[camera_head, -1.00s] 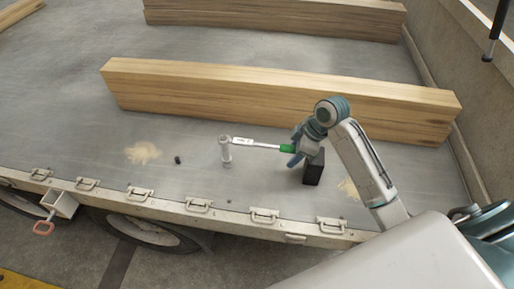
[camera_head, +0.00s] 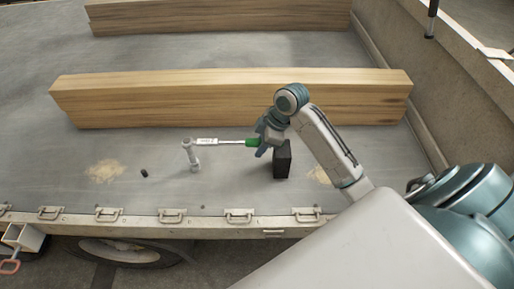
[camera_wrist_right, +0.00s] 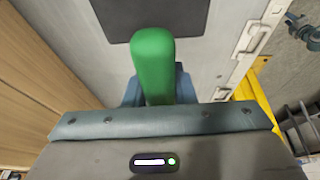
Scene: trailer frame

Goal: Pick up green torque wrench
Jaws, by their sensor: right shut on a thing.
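The green torque wrench (camera_head: 222,141) has a silver shaft and a green handle. It lies roughly level, its left end at the top of an upright grey bolt or post (camera_head: 191,156) on the trailer bed. My right gripper (camera_head: 262,143) is shut on the green handle at its right end. In the right wrist view the green handle (camera_wrist_right: 153,62) runs between the fingers of the right gripper (camera_wrist_right: 157,88). The shaft and head are hidden there. My left gripper is not in view.
A black block (camera_head: 282,160) stands just right of the right gripper. A long timber beam (camera_head: 230,97) lies behind, and another (camera_head: 220,14) farther back. A small black piece (camera_head: 144,173) and sawdust (camera_head: 105,171) lie left. Latches line the front edge.

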